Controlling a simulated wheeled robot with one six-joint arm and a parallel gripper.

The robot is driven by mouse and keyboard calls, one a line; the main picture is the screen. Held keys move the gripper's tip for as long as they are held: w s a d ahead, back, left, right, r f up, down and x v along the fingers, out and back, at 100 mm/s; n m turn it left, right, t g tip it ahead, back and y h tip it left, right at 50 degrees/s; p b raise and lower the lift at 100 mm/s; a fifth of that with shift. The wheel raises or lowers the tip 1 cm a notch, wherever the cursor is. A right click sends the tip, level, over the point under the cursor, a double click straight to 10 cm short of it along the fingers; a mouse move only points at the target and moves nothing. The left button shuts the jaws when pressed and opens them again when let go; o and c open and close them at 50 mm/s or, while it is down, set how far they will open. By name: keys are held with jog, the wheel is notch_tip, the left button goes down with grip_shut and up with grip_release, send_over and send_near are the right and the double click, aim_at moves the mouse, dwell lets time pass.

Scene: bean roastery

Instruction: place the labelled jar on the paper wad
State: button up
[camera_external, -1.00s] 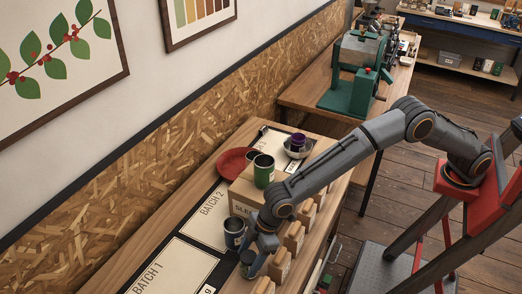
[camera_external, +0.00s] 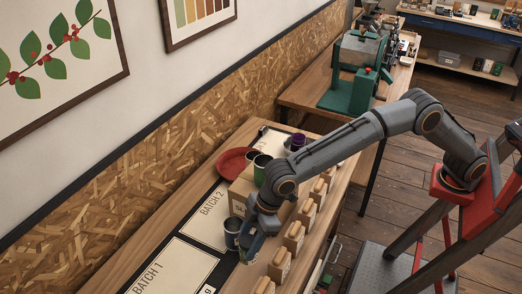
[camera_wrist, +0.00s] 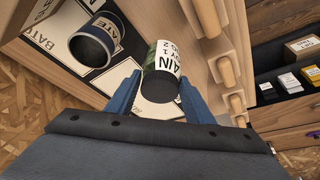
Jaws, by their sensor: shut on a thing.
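My gripper (camera_external: 250,245) is low over the front part of the long bench. In the wrist view its two blue fingers (camera_wrist: 160,84) are shut on a jar (camera_wrist: 165,58) with a white label, black print and a green patch. In the external view the fingers mostly hide this jar. A dark blue labelled tin (camera_external: 233,228) with an open top stands just left of the gripper; it also shows in the wrist view (camera_wrist: 94,44). A green tin (camera_external: 261,168) stands farther back, partly behind my arm. I cannot make out a paper wad in either view.
A red plate (camera_external: 232,163), a cardboard box (camera_external: 244,190) and a purple item (camera_external: 298,140) are farther back. The Batch 1 mat (camera_external: 172,268) is clear.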

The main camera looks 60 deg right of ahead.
notch_tip(320, 180, up, 17)
jog(key=w+d+r+m+t+h, duration=0.15)
jog(key=w+d, duration=0.25)
jog(key=d, duration=1.3)
jog(key=w+d+r+m+g, duration=0.1)
jog(key=w+d+r+m, duration=0.2)
jog(key=d, duration=1.5)
jog(key=s+d+f+m+h+p, duration=0.15)
jog(key=s+d, duration=0.35)
jog(key=d, duration=0.5)
jog(key=s+d+f+m+t, duration=0.15)
jog(key=s+d, duration=0.35)
jog(key=d, duration=0.5)
jog(key=s+d+f+m, duration=0.15)
jog(key=s+d, duration=0.35)
jog(key=d, duration=0.6)
jog(key=shift+m, duration=0.4)
jog(key=shift+f+p, duration=0.75)
jog(key=shift+f, duration=9.8)
jog(key=shift+f, duration=0.1)
